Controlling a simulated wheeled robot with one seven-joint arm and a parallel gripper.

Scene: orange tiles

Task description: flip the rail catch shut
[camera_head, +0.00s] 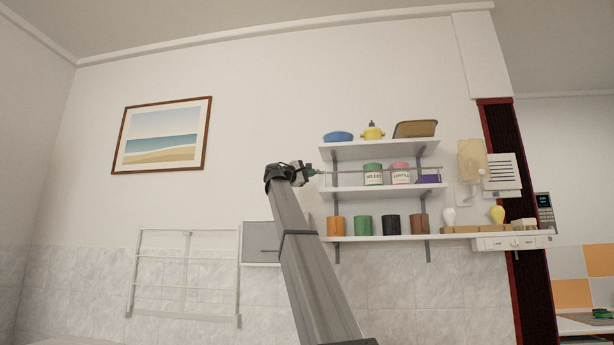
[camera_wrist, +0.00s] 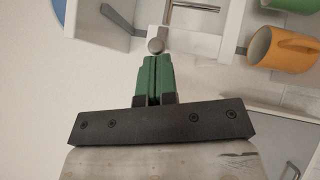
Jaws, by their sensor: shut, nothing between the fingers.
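The rail (camera_head: 410,168) runs along the front of the middle wall shelf; in the wrist view its metal bars (camera_wrist: 195,6) show at the top. A small pale block with a round grey knob, seemingly the rail catch (camera_wrist: 156,45), sits at the rail's near end in the wrist view. My gripper (camera_wrist: 154,62) has green fingers pressed together, empty, with their tips right at the knob; I cannot tell whether they touch it. In the head view my gripper (camera_head: 312,172) is at the left end of the middle shelf, and the catch is too small to make out.
The middle shelf (camera_head: 429,187) holds a green jar (camera_head: 373,174), a pink-lidded jar (camera_head: 400,173) and a purple item. Several mugs, including an orange one (camera_head: 336,226), stand on the shelf below. A blue bowl (camera_head: 338,137) is above.

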